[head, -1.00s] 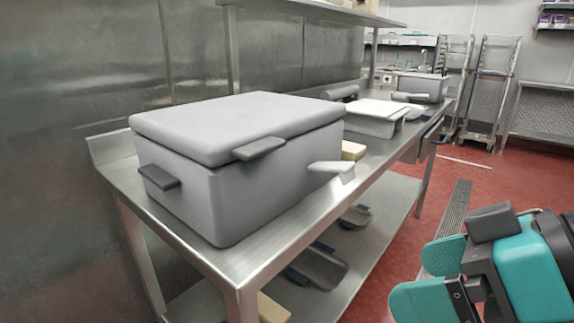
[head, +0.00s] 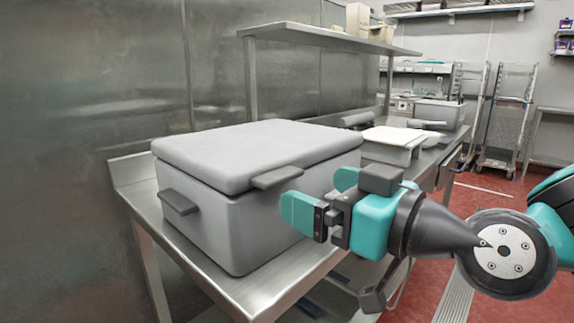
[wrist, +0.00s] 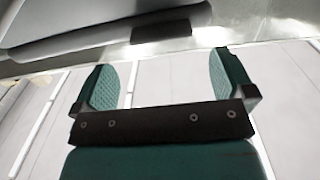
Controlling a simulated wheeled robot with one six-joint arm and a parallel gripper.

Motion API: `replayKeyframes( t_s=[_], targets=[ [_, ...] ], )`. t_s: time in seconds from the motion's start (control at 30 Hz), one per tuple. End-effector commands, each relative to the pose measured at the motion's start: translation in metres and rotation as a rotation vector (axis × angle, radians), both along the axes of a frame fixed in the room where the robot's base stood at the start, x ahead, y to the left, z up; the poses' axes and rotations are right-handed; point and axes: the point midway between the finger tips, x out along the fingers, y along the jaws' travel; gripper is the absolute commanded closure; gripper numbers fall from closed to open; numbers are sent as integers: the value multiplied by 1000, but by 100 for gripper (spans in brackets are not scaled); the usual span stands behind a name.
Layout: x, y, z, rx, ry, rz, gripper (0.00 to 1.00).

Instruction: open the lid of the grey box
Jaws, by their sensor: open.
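The grey box (head: 240,228) stands on the near end of a steel table. Its lid (head: 262,152) is closed and lies flat on top. A dark grey lid handle (head: 277,177) sticks out from the lid's front edge, and a second handle (head: 178,201) sticks out from the box's left side. My gripper (head: 322,196) is open and empty, with teal fingers, in front of the box's right part, just right of the lid handle. In the wrist view the open fingers (wrist: 163,80) point toward a grey edge with a dark tab (wrist: 161,32), apart from it.
The steel table (head: 255,290) runs back to the right. A white-topped container (head: 392,143) stands behind the box, and another grey box (head: 438,113) is farther back. A steel shelf (head: 325,38) hangs above. Red floor lies to the right.

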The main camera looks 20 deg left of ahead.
Motion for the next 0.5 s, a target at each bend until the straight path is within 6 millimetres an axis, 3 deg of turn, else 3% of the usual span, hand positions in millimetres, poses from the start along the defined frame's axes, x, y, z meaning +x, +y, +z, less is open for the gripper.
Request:
replayKeyframes(
  t_s=[0.2,0.5],
  targets=[
    [16,40,2,-2,1,3,0],
    [26,60,0,0,0,0,0]
  ],
)
